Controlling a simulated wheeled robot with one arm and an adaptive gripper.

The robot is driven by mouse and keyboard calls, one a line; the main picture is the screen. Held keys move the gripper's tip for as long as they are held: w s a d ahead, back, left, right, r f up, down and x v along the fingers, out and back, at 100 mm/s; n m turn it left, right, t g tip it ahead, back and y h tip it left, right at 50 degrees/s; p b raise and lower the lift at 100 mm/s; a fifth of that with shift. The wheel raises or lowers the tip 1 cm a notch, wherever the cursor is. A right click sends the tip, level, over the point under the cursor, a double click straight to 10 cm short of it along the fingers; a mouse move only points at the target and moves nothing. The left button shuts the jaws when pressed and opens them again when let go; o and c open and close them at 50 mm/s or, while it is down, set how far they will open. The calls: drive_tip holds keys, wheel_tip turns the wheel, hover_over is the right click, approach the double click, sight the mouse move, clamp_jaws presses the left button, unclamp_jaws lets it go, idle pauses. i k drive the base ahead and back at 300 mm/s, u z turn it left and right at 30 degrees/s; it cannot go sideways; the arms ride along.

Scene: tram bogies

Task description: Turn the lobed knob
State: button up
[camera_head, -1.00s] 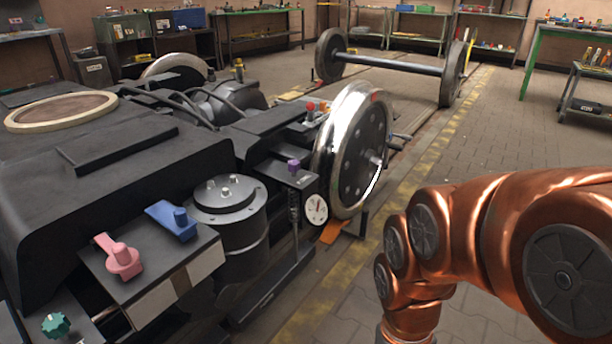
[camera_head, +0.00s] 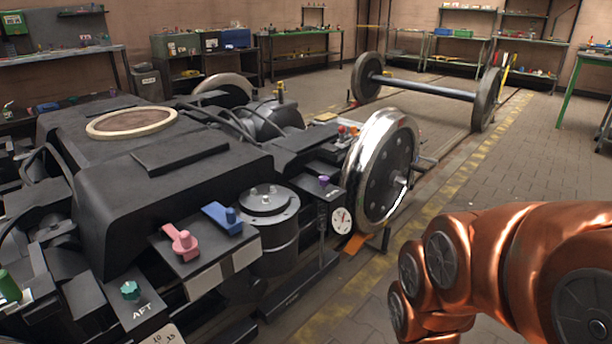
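The lobed knob is most likely the small green knob (camera_head: 130,290) with a scalloped edge. It sits on a dark panel (camera_head: 143,312) marked "AFT" at the lower left of the head view, on the near side of the bogie. My copper-coloured arm fills the lower right, well apart from the knob. My gripper is outside the picture, so its state does not show.
A pink lever knob (camera_head: 181,243) and a blue one (camera_head: 222,218) sit on a box right of the green knob. A purple knob (camera_head: 324,181), a dial (camera_head: 341,220) and a large wheel (camera_head: 381,172) are farther right. Paved floor (camera_head: 500,170) is clear at right.

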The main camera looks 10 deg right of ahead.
sight(324, 181)
drive_tip(key=u, duration=0.65)
drive_tip(key=i, duration=1.35)
drive_tip(key=z, duration=0.35)
